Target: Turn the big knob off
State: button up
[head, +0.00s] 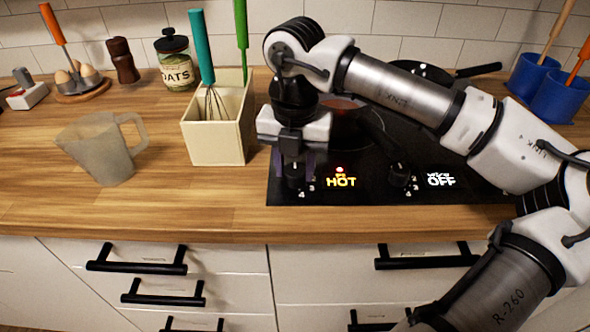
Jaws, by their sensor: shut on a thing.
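A black cooktop (345,186) is set in the wooden counter and has two dark knobs along its front. The left knob (294,179) stands beside a lit yellow "HOT" label with a red light above it. The right knob (400,176) stands beside a white "OFF" label. My gripper (295,172) points down over the left knob, with its fingers shut on it from both sides. The fingers partly hide this knob, so its pointer cannot be made out. I cannot tell by size which knob is the big one.
A pan (350,125) sits on the cooktop behind my gripper, its dark handle slanting toward the right knob. A cream utensil box (215,130) stands close on the left, with a clear jug (100,148) beyond it. Another pan (425,72) is at the back.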

aim_at(295, 170)
dwell(0.3)
jog(key=o, duration=1)
notch_tip(295, 170, up, 14)
jog(key=shift+f+b, duration=0.1)
jog(key=shift+b, duration=0.2)
